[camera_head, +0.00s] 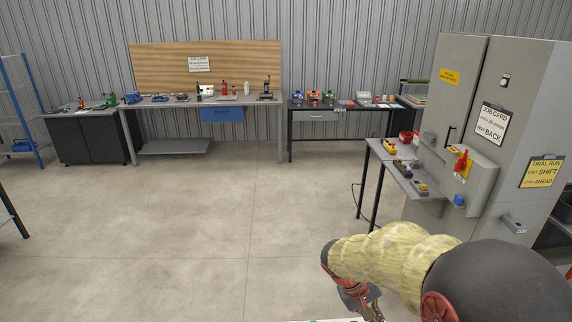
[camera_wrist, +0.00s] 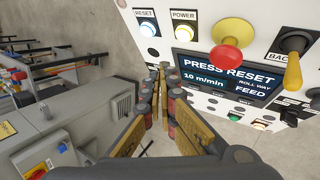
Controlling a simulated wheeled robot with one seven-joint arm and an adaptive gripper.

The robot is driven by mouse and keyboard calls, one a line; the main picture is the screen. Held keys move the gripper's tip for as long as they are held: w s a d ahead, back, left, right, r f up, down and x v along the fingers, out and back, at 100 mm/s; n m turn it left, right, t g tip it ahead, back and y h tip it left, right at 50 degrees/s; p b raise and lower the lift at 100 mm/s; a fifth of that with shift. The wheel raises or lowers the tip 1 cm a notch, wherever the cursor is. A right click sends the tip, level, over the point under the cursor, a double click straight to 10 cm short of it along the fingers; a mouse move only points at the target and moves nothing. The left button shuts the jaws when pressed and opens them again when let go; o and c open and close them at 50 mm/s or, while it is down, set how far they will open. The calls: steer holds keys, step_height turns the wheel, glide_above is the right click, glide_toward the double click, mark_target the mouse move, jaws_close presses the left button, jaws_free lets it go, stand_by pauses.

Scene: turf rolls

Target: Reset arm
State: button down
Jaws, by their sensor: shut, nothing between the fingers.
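My gripper (camera_wrist: 163,72) is shut and empty in the wrist view. Its fingertips are in front of the lower left part of a white control panel (camera_wrist: 134,24). The panel carries a lit white RESET button (camera_wrist: 148,29), a lit POWER button (camera_wrist: 186,34), a red mushroom button (camera_wrist: 226,56) and a black and yellow selector (camera_wrist: 293,62). A dark screen (camera_wrist: 225,76) reads "PRESS RESET", "10 m/min" and "FEED". In the head view my arm reaches in from the lower right, and the gripper end is partly cut off at the bottom edge.
Grey cabinets (camera_head: 450,95) with signs stand at the right, beside a narrow table (camera_head: 374,146) with switches. Workbenches (camera_head: 182,104) line the back wall. The concrete floor (camera_head: 190,220) in the middle is clear. A grey machine housing (camera_wrist: 75,125) shows left of my gripper in the wrist view.

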steer(key=s+a+r+t+y+b, duration=0.3)
steer(key=s+a+r+b, duration=0.1)
steer(key=s, duration=0.5)
steer(key=s+a+r+m+t+y+b, duration=0.1)
steer(key=s+a+r+t+y+b, duration=0.1)
steer(key=s+r, duration=0.4)
steer(key=shift+s+a+r+t+y+b, duration=0.35)
steer(key=shift+s+a+t+b, duration=0.25)
steer(key=shift+s+a+b, duration=0.65)
steer(key=shift+s+d+p, duration=0.2)
steer(key=shift+s+p, duration=0.05)
steer(key=shift+p, duration=0.05)
